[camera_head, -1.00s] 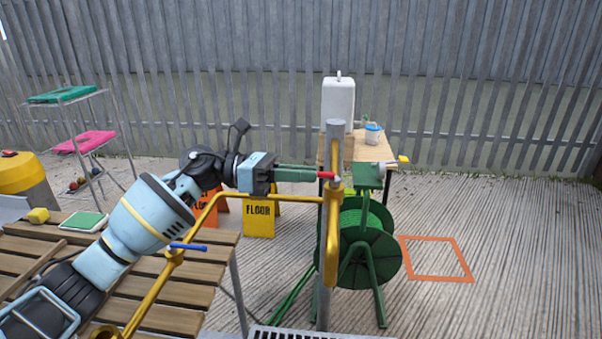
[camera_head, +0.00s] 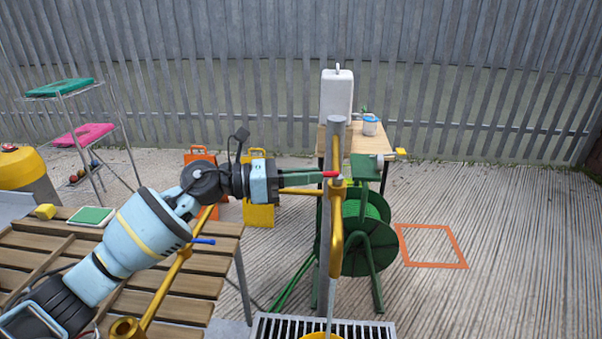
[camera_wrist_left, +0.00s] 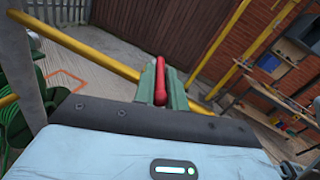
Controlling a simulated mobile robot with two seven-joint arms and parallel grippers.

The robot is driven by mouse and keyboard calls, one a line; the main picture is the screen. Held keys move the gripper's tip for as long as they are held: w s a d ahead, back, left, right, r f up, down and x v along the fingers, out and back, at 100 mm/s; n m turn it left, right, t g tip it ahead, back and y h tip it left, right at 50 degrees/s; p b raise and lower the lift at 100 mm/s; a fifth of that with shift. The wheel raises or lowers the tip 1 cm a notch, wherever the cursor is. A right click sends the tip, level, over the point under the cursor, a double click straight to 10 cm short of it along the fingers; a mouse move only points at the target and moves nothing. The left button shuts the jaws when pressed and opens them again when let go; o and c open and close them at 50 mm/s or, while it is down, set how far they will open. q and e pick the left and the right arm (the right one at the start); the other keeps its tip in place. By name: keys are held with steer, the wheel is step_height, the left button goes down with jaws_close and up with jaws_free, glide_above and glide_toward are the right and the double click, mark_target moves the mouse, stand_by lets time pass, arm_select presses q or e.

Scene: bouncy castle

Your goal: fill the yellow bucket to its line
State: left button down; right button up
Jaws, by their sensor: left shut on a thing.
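The yellow bucket (camera_head: 323,336) shows only as a bit of rim at the bottom edge of the head view; its line and water level are hidden. Above it a brass tap (camera_head: 335,240) on a grey post has its spout pointing down. A thin pale stream (camera_head: 330,312) runs from the spout toward the bucket. My left gripper (camera_head: 326,176) is shut on the tap's red lever (camera_head: 332,174). In the left wrist view its green fingers (camera_wrist_left: 161,75) sit on both sides of the red lever (camera_wrist_left: 160,92). My right gripper is not in view.
A drain grate (camera_head: 280,326) lies under the tap. A green hose reel (camera_head: 370,245) stands right behind the post. A slatted wooden bench (camera_head: 190,285) is at left. A small table (camera_head: 372,144) with a white container (camera_head: 336,95) is behind. Ground around the orange square (camera_head: 432,265) is clear.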

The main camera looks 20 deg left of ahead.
arm_select(q)
steer(key=c, duration=1.5)
jaws_free()
steer(key=shift+s+a, duration=0.1)
steer(key=shift+a, duration=0.05)
steer(key=b+v, duration=0.2)
steer(key=v, duration=0.5)
steer(key=shift+s+a, duration=0.15)
steer(key=shift+a, duration=0.05)
